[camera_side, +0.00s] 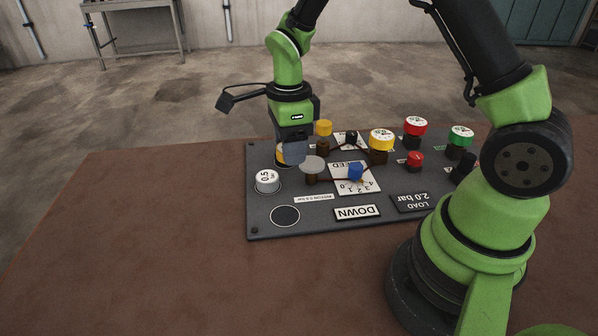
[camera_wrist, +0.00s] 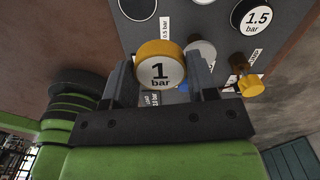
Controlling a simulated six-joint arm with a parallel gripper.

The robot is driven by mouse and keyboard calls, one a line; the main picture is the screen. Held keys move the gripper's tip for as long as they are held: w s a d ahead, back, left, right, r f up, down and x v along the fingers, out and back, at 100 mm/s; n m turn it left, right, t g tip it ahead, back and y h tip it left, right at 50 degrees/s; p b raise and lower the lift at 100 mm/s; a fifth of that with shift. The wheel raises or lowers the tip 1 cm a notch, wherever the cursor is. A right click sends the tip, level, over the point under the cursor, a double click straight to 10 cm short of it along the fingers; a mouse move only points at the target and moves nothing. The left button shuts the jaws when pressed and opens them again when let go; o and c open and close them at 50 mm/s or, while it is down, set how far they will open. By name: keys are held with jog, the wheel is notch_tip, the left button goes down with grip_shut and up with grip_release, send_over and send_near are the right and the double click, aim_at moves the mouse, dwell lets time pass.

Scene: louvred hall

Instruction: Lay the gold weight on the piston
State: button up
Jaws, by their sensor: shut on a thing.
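The gold weight (camera_wrist: 160,65), marked "1 bar", sits between the fingers of my gripper (camera_wrist: 155,78) in the wrist view. The fingers are shut on it. The piston appears to be the grey disc (camera_side: 312,164) on a raised stem, just right of my gripper; a grey disc (camera_wrist: 203,50) also shows beside the weight in the wrist view. How high the weight hangs above the panel is unclear.
The dark panel (camera_side: 265,230) lies on a brown table (camera_side: 150,220). A silver 0.5 weight (camera_side: 267,180) and a dark round spot (camera_side: 285,216) are nearby. Knobs stand to the right, including yellow (camera_side: 381,137) and red (camera_side: 415,126).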

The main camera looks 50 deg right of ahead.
jog(key=d+r, duration=0.3)
jog(key=d, duration=0.4)
send_over(312, 163)
notch_tip(312, 163, down, 4)
jog(key=shift+f, duration=2.6)
jog(key=shift+f, duration=0.1)
jog(key=o, duration=1.1)
